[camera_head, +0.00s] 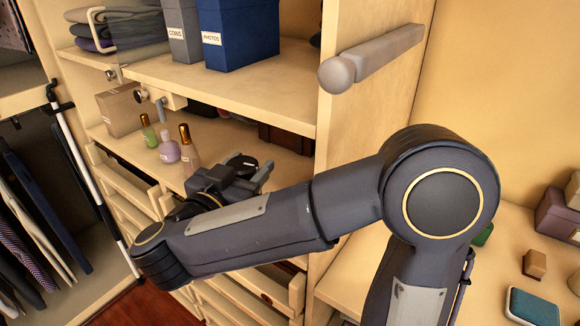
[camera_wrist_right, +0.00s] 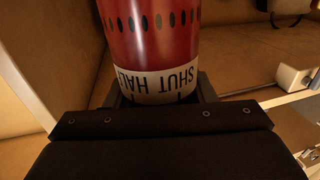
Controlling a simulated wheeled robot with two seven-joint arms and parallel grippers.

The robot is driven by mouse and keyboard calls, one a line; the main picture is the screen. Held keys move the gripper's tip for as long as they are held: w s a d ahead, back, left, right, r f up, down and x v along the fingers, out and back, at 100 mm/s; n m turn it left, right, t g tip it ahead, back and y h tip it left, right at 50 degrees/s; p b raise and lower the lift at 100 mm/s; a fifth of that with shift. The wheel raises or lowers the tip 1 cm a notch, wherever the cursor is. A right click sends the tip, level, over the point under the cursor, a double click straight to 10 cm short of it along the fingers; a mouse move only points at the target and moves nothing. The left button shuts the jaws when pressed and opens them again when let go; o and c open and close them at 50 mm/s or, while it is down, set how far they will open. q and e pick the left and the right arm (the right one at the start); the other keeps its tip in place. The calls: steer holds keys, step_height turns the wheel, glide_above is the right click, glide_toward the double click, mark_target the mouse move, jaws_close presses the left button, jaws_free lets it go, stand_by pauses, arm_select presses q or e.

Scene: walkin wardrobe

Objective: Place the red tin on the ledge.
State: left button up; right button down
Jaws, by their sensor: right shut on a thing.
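My right gripper (camera_head: 245,176) is at the front of the middle shelf (camera_head: 225,133), just right of the small bottles. In the right wrist view it is shut on the red tin (camera_wrist_right: 155,38), which has dark oval marks and a white band with black lettering. The tin points away from the gripper, and its far end is cut off by the frame. I cannot make out the tin in the head view, where my arm and gripper block much of that spot. I cannot tell which surface is the ledge. My left gripper is out of view.
Small bottles (camera_head: 168,150) and a cardboard box (camera_head: 120,109) stand on the middle shelf. Above it, a shelf (camera_head: 270,88) holds blue and grey boxes and folded clothes. Drawers (camera_head: 125,180) lie below. A counter (camera_head: 500,255) with small boxes is at right.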

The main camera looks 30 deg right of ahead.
steer(key=f+p+x, duration=0.1)
steer(key=x, duration=0.7)
steer(key=f+p+x, duration=0.1)
steer(key=f+x, duration=0.1)
steer(key=x, duration=0.6)
steer(key=shift+w+f, duration=0.25)
steer(key=shift+f, duration=0.1)
steer(key=shift+f, duration=0.15)
steer(key=c, duration=0.6)
jaws_free()
steer(key=shift+c, duration=0.2)
